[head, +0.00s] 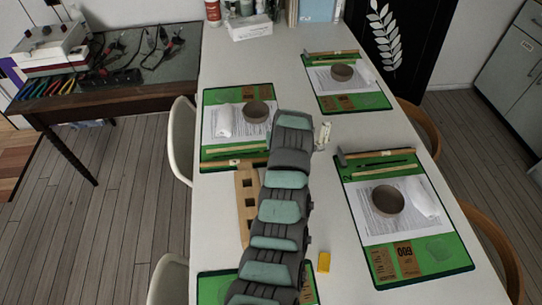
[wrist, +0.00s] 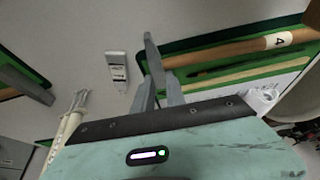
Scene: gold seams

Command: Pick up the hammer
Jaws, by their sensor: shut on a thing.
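The hammer has a wooden handle (head: 233,163) lying across the near edge of the back left green mat in the head view. Its right end is hidden behind my arm. In the wrist view the handle (wrist: 240,47) carries a white label reading 4, and its grey metal head (wrist: 152,58) is at the left end. My gripper (wrist: 160,85) is shut on the hammer close to its head. The fingertips are hidden by my arm in the head view. I cannot tell whether the hammer is clear of the mat.
A white tube (wrist: 116,68) lies beside the hammer head. A wooden block with square holes (head: 243,200) stands left of my arm. Other green mats hold bowls (head: 388,198), papers and similar hammers (head: 378,154). The middle back table is clear.

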